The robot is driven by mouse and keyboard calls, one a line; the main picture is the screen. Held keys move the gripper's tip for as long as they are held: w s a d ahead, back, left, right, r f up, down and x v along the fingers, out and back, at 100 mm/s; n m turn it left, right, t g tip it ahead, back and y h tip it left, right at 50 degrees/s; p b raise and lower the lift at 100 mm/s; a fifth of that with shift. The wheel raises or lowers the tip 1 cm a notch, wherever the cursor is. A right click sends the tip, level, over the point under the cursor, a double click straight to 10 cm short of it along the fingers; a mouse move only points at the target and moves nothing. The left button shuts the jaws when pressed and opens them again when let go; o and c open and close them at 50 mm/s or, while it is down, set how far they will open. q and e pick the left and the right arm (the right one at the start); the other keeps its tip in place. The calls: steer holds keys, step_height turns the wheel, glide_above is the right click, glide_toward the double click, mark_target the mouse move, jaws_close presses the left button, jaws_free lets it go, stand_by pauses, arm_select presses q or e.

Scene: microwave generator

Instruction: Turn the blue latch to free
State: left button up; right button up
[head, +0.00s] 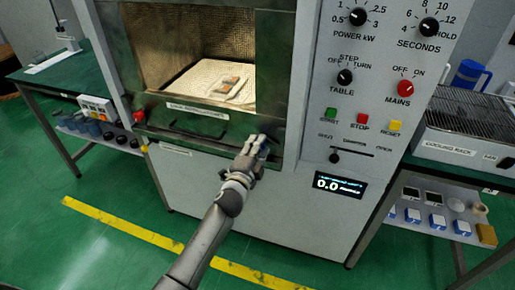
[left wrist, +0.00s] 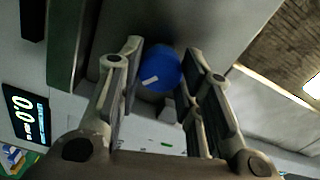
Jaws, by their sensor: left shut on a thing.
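The blue latch (left wrist: 162,70) shows in the left wrist view as a round blue knob with a small white mark on its face. It lies between the two fingers of my left gripper (left wrist: 158,90), which is shut on it. In the head view my left gripper (head: 263,143) is at the lower right corner of the microwave's open chamber. There the gripper and the dark frame hide most of the latch, and I cannot make out its blue colour. My right gripper is in neither view.
The chamber (head: 190,50) is open, with a small item on a pale plate (head: 205,85) inside. A red knob (head: 139,115) sits at the lower left of the frame. The control panel (head: 375,60) is at right, beside a cooling rack (head: 465,125). Open green floor lies in front.

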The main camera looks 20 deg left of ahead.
arm_select(q)
steer(key=shift+f+m, duration=0.15)
steer(key=shift+m, duration=2.15)
steer(key=o, duration=1)
steer(key=shift+o, duration=0.2)
steer(key=s, duration=1.2)
steer(key=shift+a, duration=0.2)
